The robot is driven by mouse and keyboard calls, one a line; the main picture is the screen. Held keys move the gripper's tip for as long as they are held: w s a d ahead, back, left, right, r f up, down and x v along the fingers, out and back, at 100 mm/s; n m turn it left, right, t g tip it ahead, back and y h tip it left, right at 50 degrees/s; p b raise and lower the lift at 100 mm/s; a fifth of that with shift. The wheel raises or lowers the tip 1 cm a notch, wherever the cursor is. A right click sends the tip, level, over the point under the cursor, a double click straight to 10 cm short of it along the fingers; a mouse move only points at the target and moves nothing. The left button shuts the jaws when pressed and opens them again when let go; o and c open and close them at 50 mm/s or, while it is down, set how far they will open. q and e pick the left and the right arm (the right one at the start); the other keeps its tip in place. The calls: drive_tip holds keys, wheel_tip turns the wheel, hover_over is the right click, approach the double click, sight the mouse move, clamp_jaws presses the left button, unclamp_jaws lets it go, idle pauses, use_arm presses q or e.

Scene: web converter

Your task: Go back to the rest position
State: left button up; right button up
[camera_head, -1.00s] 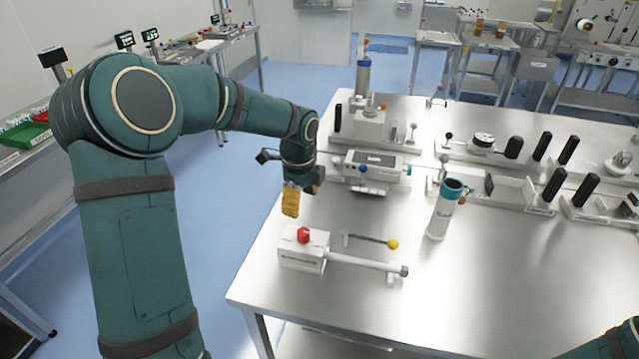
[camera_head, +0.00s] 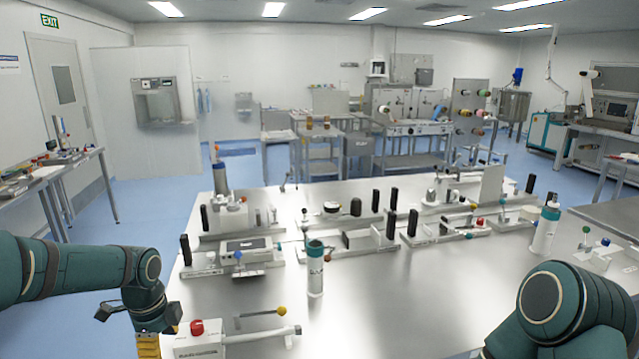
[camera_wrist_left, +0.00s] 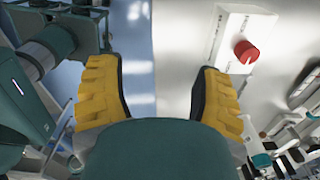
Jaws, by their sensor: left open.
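My left gripper (camera_wrist_left: 155,100) is open in the left wrist view, with its two yellow fingers apart and nothing between them. In the head view the yellow fingers (camera_head: 148,346) show at the lower left, beside the left edge of the metal table (camera_head: 400,290). A white box with a red knob (camera_head: 197,327) stands on the table just right of the gripper, apart from it. The red knob also shows in the left wrist view (camera_wrist_left: 245,52). My right arm shows at the lower right of the head view; its gripper is out of frame.
A lever with a yellow ball (camera_head: 282,311) and a teal-topped white cylinder (camera_head: 315,270) stand on the table. Several fixtures with black handles line its back half. A white bottle (camera_head: 545,225) stands at the right. The front middle of the table is clear.

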use_arm(q)
drive_tip(key=s+d+f+n+h, duration=0.2)
drive_tip(key=d+f+n, duration=0.3)
drive_tip(key=f, duration=0.4)
drive_tip(key=s+d+f+n+h, duration=0.1)
drive_tip(key=s+d+f+n, duration=0.1)
drive_tip(key=d+f, duration=0.55)
drive_tip(key=s+d+f+n, duration=0.3)
drive_tip(key=s+f+n, duration=0.4)
drive_tip(key=s, duration=0.3)
drive_tip(key=s+d+f+n, duration=0.4)
drive_tip(key=s+f+n, duration=0.25)
drive_tip(key=s, duration=0.25)
drive_tip(key=w+d+m+t+b, duration=0.1)
drive_tip(key=w+d+b, duration=0.1)
drive_tip(key=w+b, duration=0.4)
drive_tip(key=shift+w+f+t+h, duration=0.3)
drive_tip(key=shift+w+t+h, duration=0.1)
drive_tip(key=shift+w, duration=0.25)
use_arm(e)
wheel_tip(320, 180, down, 7)
drive_tip(key=shift+w+a, duration=0.15)
drive_tip(key=shift+a, duration=0.05)
